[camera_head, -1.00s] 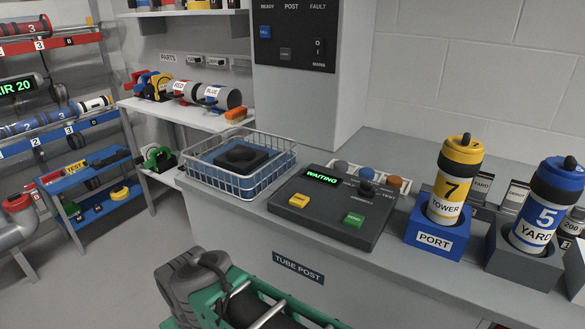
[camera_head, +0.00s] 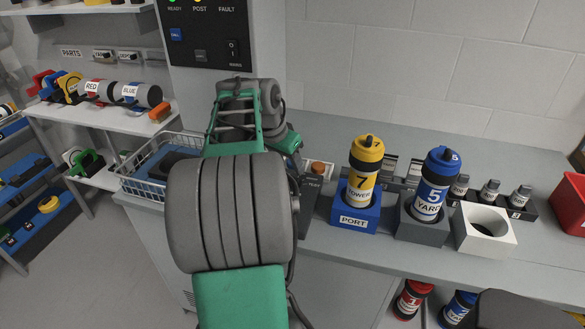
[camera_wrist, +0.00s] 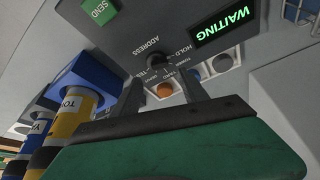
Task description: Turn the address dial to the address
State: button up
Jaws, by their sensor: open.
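The address dial (camera_wrist: 157,60) is a small dark knob on the grey control panel (camera_wrist: 120,42), seen in the wrist view, where the panel appears upside down. Small labels, some unreadable, ring the knob. My gripper (camera_wrist: 159,74) is open, one finger on each side of the dial in the picture; I cannot tell whether they touch it. The green display (camera_wrist: 226,25) reads WAITING, and a green SEND button (camera_wrist: 99,11) is beside the ADDRESS label. In the head view my arm hides the dial and most of the panel.
A yellow tube marked 7 TOWER (camera_head: 364,170) stands in the blue PORT holder (camera_head: 357,218). A blue tube marked 5 YARD (camera_head: 432,185) stands in a grey holder (camera_head: 421,230). A white empty holder (camera_head: 486,243) is to their right. A wire basket (camera_head: 135,185) lies left of the panel.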

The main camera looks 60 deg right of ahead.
aim_at(294, 177)
jog(key=x, duration=0.5)
jog(key=shift+f, duration=0.25)
grip_shut()
